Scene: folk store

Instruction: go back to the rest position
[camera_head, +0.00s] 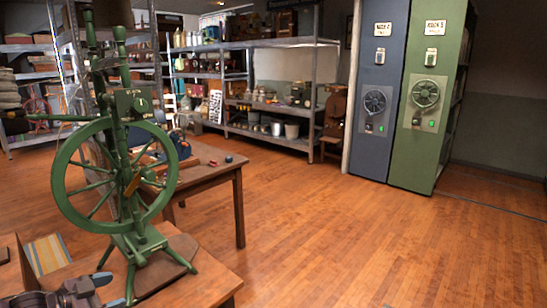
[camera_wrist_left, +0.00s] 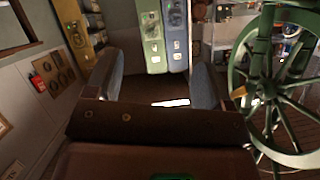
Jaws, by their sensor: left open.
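My left gripper (camera_head: 108,291) is at the bottom left of the head view, low beside the wooden table with the green spinning wheel (camera_head: 122,240). Its jaws are apart, and nothing shows held between them. In the left wrist view the two grey finger pads of the left gripper (camera_wrist_left: 160,88) stand wide apart with open space between. The spinning wheel (camera_wrist_left: 262,95) rises to the right of the fingers there, with no visible contact. My right gripper is in neither view.
A second wooden table (camera_head: 205,172) stands behind the spinning wheel. A striped cloth-like item (camera_head: 47,254) lies at lower left. Metal shelves (camera_head: 262,43) line the back. Blue (camera_head: 377,75) and green (camera_head: 427,75) cabinets stand right. The wooden floor (camera_head: 350,235) is clear at centre and right.

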